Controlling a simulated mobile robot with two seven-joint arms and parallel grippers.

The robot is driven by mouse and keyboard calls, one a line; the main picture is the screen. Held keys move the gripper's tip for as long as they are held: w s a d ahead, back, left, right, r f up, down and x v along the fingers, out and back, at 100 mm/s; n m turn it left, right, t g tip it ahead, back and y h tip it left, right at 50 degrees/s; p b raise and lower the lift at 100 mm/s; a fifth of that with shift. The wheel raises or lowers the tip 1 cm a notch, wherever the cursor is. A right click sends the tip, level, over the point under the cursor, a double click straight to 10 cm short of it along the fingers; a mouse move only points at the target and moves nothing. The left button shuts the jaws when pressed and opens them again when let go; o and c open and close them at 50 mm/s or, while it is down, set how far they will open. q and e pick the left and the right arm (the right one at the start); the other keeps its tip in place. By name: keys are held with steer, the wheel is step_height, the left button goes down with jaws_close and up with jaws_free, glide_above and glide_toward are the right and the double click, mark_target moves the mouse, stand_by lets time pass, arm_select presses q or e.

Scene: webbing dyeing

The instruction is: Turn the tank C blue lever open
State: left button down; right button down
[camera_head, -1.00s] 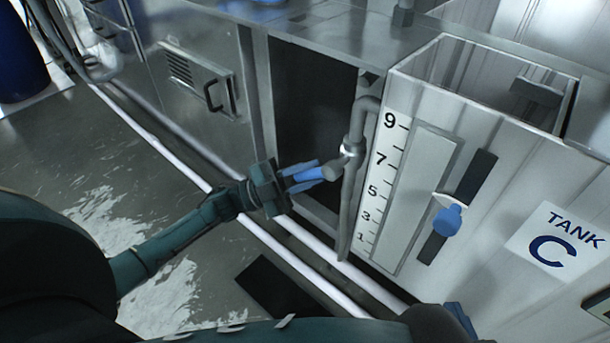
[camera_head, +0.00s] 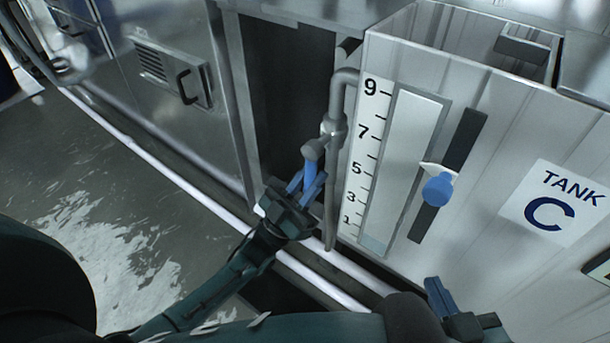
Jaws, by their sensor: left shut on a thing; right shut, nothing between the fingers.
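Tank C (camera_head: 480,120) stands at the right with its lettered sign (camera_head: 553,203). A grey pipe (camera_head: 343,100) runs down its left side to a valve, and the blue lever (camera_head: 310,168) points down from the valve body (camera_head: 314,149). My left gripper (camera_head: 308,182) is shut on the blue lever, its blue fingers partly hiding it. My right gripper (camera_head: 438,295) is shut and empty, low in front of the tank and apart from it.
A level gauge (camera_head: 405,130) marked with numbers is on the tank front, with a thin grey-blue band at its bottom. Beside it a blue knob (camera_head: 438,188) sits on a dark slot. A steel cabinet (camera_head: 175,60) stands left. The wet floor (camera_head: 90,190) is open.

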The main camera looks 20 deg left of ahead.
arm_select(q)
steer(key=shift+s+d+n+t+y, duration=0.1)
steer(key=shift+d+n+t+y, duration=0.15)
steer(key=shift+n+t+y, duration=0.45)
arm_select(e)
steer(key=shift+f, duration=0.15)
arm_select(q)
steer(key=c, duration=1.3)
jaws_free()
steer(key=b+v, duration=0.1)
steer(key=v, duration=1.2)
arm_select(e)
steer(key=shift+w+a+t, duration=0.15)
steer(key=shift+a+t, duration=0.1)
steer(key=shift+t, duration=0.35)
arm_select(q)
steer(key=shift+s+a, duration=0.1)
